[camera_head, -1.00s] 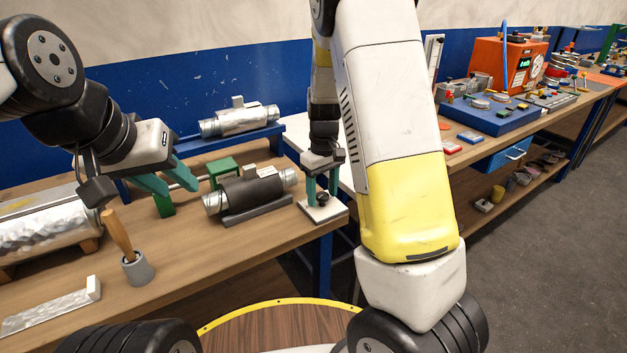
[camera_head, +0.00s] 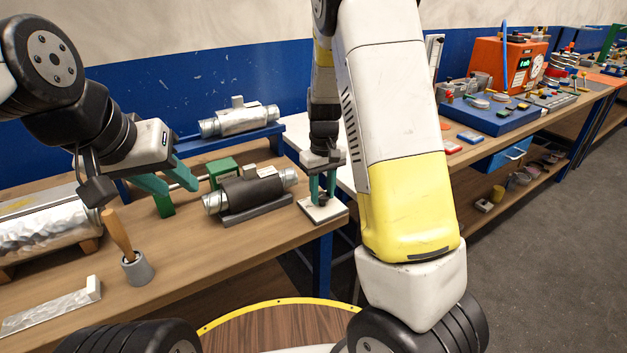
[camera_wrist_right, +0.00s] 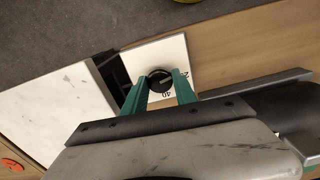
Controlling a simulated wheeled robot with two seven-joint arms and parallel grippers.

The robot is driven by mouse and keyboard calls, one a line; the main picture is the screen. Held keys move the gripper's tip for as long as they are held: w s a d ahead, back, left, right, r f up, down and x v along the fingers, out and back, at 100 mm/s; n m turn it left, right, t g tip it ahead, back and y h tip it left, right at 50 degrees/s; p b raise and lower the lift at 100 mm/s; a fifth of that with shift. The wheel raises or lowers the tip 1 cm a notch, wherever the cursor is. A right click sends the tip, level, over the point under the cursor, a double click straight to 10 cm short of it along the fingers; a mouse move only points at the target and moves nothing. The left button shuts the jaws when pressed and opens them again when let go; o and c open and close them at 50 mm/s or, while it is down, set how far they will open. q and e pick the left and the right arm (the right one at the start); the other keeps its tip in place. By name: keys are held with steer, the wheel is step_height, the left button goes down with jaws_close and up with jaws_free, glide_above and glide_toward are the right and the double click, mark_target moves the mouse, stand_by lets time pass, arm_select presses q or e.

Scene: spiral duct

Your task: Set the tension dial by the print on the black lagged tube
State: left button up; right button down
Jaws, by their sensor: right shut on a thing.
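The tension dial is a black knob (camera_wrist_right: 160,80) on a white plate (camera_head: 331,214) at the right end of the near bench. My right gripper (camera_head: 322,198) points down over the plate with its teal fingers shut on the knob. In the right wrist view the fingers (camera_wrist_right: 160,86) lie on both sides of the knob, and the print "40" shows on the plate. The black lagged tube (camera_head: 250,191) lies in a dark cradle left of the dial; I cannot read any print on it. My left gripper (camera_head: 166,179) is open and empty, left of the tube.
A foil-wrapped tube (camera_head: 240,120) lies on a blue rack behind. A green block (camera_head: 223,171) stands behind the black tube. A wooden-handled tool (camera_head: 117,236) stands in a grey cup (camera_head: 137,268). A large silver duct (camera_head: 42,232) lies at the left.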

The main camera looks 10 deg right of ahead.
mark_target(322, 194)
steer(key=m, duration=0.6)
stand_by(0.6)
steer(key=c, duration=1)
jaws_free()
steer(key=shift+r, duration=0.15)
step_height(322, 194, up, 8)
steer(key=shift+f, duration=0.25)
steer(key=shift+r, duration=0.1)
